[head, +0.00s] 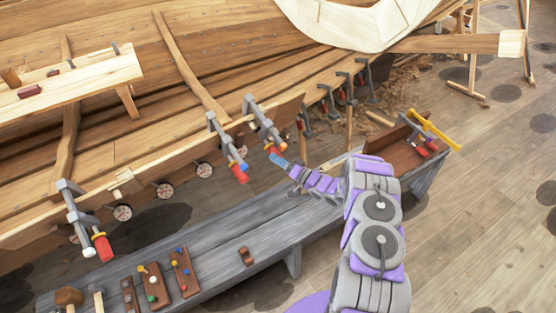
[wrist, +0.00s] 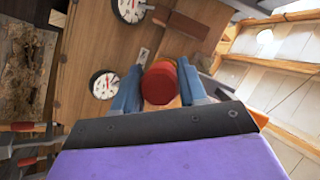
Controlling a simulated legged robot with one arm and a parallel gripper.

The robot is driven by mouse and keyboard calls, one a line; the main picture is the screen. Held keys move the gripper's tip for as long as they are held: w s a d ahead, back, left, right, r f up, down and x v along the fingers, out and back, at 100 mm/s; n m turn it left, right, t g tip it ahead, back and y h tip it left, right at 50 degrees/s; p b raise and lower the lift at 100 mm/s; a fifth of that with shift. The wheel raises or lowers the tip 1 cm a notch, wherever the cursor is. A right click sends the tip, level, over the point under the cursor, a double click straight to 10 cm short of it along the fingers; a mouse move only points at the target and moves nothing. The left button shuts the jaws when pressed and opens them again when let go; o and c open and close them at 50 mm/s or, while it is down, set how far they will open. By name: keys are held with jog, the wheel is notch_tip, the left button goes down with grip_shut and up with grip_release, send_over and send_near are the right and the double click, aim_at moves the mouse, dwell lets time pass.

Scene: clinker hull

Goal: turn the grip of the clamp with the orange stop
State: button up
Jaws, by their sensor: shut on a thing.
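The clamp with the orange stop (head: 266,121) hangs on the hull's plank edge, the rightmost of the near clamps in the head view. Its red grip (head: 281,145) points down toward my gripper (head: 277,158). In the wrist view the round red grip (wrist: 160,84) sits between the two blue fingers of my gripper (wrist: 161,91), which are shut on it from both sides.
A clamp with a blue stop (head: 243,167) hangs just left, and one with a white stop (head: 89,252) farther left. Dials (head: 165,190) line the hull; two show in the wrist view (wrist: 104,85). A grey bench (head: 215,225) with tools runs below. Clear floor (head: 480,230) lies right.

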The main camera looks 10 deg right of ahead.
jog(key=shift+d, duration=0.1)
jog(key=o, duration=1)
jog(key=shift+w, duration=0.1)
jog(key=p+v, duration=0.1)
jog(key=v, duration=1.6)
jog(key=shift+d+f+p, duration=0.2)
jog(key=shift+f+p, duration=0.1)
jog(key=shift+p, duration=0.1)
